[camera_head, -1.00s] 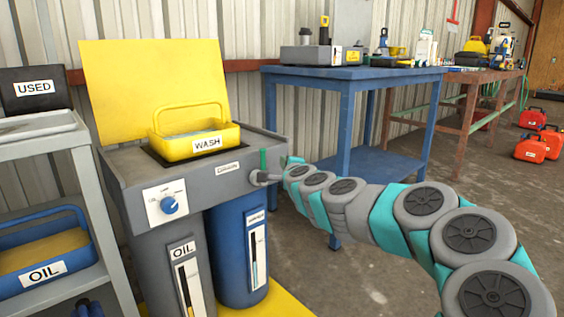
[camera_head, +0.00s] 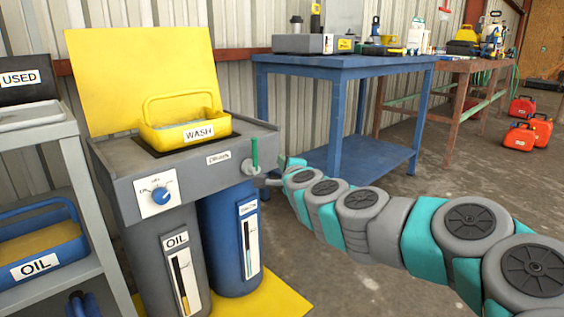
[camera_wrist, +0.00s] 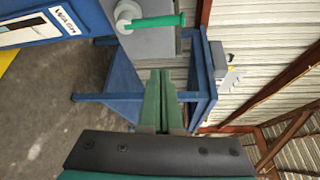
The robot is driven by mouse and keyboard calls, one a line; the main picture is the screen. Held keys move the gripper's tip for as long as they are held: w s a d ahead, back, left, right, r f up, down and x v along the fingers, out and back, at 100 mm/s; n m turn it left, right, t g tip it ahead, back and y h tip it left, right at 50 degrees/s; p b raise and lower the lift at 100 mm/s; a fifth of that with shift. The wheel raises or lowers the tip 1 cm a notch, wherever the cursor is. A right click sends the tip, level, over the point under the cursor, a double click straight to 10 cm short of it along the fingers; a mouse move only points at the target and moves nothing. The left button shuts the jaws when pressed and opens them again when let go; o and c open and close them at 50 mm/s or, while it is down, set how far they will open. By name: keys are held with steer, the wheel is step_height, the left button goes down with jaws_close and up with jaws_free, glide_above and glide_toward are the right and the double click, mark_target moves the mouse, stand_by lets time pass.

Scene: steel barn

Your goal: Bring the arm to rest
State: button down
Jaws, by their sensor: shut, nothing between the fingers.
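My arm (camera_head: 388,229) stretches from the lower right of the head view toward the wash station, in a chain of grey and teal links. It is raised off the floor. My gripper (camera_wrist: 160,73) shows in the wrist view with its two green fingers together and nothing between them. In the head view the gripper end is small and partly hidden by the arm's links, to the right of the station's crank. The crank's green handle (camera_wrist: 152,21) lies beyond the fingertips in the wrist view, apart from them. The same green handle (camera_head: 255,152) stands upright in the head view.
The grey wash station (camera_head: 115,170) holds a yellow basket (camera_head: 188,133) and a blue dial. A blue table (camera_head: 345,66) with tools stands behind my arm. A grey shelf (camera_head: 75,155) is at the left. Red cans (camera_head: 520,136) sit on the floor at far right.

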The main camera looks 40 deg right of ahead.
stand_by(0.4)
steer(key=w+a+n+y+p, duration=0.25)
steer(key=a+n+y, duration=0.65)
steer(key=a, duration=1)
steer(key=s+a+f+n+g+y+p, duration=0.1)
steer(key=s+a+n+g, duration=0.15)
steer(key=a, duration=0.25)
steer(key=s+a+f+n+g+y+p, duration=0.1)
steer(key=s+a+f+n+g+p, duration=0.1)
steer(key=a+n, duration=0.3)
steer(key=s+a+f+n+g+h+p, duration=0.1)
steer(key=s+a+f+n+g+p, duration=0.2)
steer(key=s, duration=0.6)
steer(key=s+a+f+n+g+p, duration=0.1)
steer(key=s+a+f+n+g, duration=0.3)
steer(key=s, duration=0.5)
steer(key=s+d+r+n+g+h+p, duration=0.1)
steer(key=s+d+g+h+p, duration=0.1)
steer(key=s, duration=1.1)
steer(key=d+g+h, duration=0.1)
steer(key=d+g, duration=0.1)
steer(key=g, duration=0.1)
steer(key=shift+s+d+n, duration=0.2)
steer(key=shift+d+n, duration=0.05)
steer(key=shift+n, duration=0.1)
